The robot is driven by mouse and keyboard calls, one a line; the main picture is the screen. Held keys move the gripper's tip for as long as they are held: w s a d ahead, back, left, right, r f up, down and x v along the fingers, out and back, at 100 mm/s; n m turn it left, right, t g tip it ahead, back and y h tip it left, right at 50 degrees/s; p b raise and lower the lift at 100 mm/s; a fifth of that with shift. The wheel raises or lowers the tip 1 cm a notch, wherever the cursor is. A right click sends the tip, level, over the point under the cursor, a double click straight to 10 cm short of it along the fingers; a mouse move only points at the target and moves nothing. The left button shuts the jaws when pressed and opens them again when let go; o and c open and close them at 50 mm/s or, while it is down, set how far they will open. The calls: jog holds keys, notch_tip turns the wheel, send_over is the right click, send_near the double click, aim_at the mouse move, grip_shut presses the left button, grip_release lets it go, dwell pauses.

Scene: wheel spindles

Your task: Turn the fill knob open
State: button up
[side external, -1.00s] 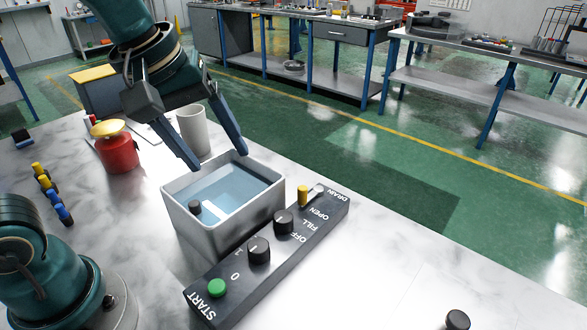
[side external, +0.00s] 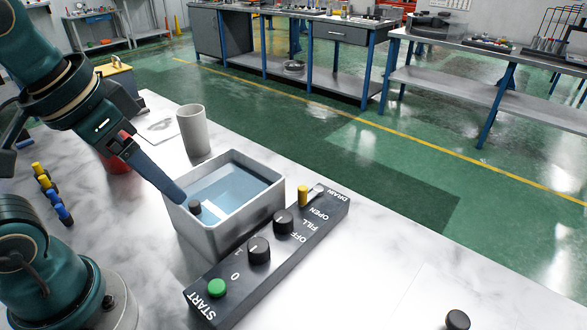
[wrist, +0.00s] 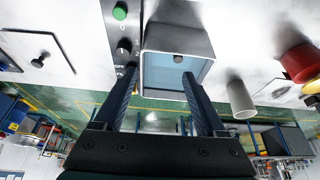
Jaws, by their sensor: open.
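The fill knob (side external: 283,222) is a black round knob on the dark control panel (side external: 203,290), beside the OFF, FILL and OPEN labels. Its pointer is too small to read surely. In the wrist view the panel (wrist: 108,28) runs along the left, and my left-hand finger hides the fill knob's area. My gripper (side external: 172,192) is open and empty, at the tank's left side in the side view and apart from the knob. In the wrist view my gripper (wrist: 160,76) has its fingers spread over the tank.
The grey tank (side external: 231,236) of blue water stands right behind the panel. The panel also has a green START button (side external: 217,288), another black knob (side external: 259,250) and a yellow drain handle (side external: 303,195). A grey cup (side external: 194,132) and red jar (side external: 118,165) stand behind. Table right of the panel is mostly clear.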

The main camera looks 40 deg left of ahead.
notch_tip(320, 180, up, 2)
jog(key=g, duration=0.1)
jog(key=n+g, duration=0.3)
jog(key=n, duration=0.9)
send_over(282, 217)
notch_tip(282, 217, down, 10)
jog(key=shift+d+r, duration=0.1)
notch_tip(282, 217, down, 5)
jog(key=shift+r, duration=0.1)
jog(key=shift+f, duration=0.4)
jog(key=m, duration=0.2)
jog(key=shift+m, duration=0.3)
jog(key=n, duration=0.3)
notch_tip(282, 217, up, 5)
jog(key=shift+f, duration=0.1)
jog(key=r+m, duration=0.1)
jog(key=a+r+m+t, duration=0.1)
jog(key=r+m, duration=0.1)
jog(key=shift+s+r, duration=0.2)
jog(key=s+a+r+m, duration=0.3)
jog(key=s+r+m, duration=0.1)
jog(key=s, duration=0.2)
jog(key=s+a+r+m, duration=0.4)
jog(key=s+r+m, duration=0.1)
jog(key=s, duration=0.1)
jog(key=shift+s+a+t, duration=0.25)
jog(key=shift+s+t, duration=0.05)
jog(key=shift+s, duration=0.05)
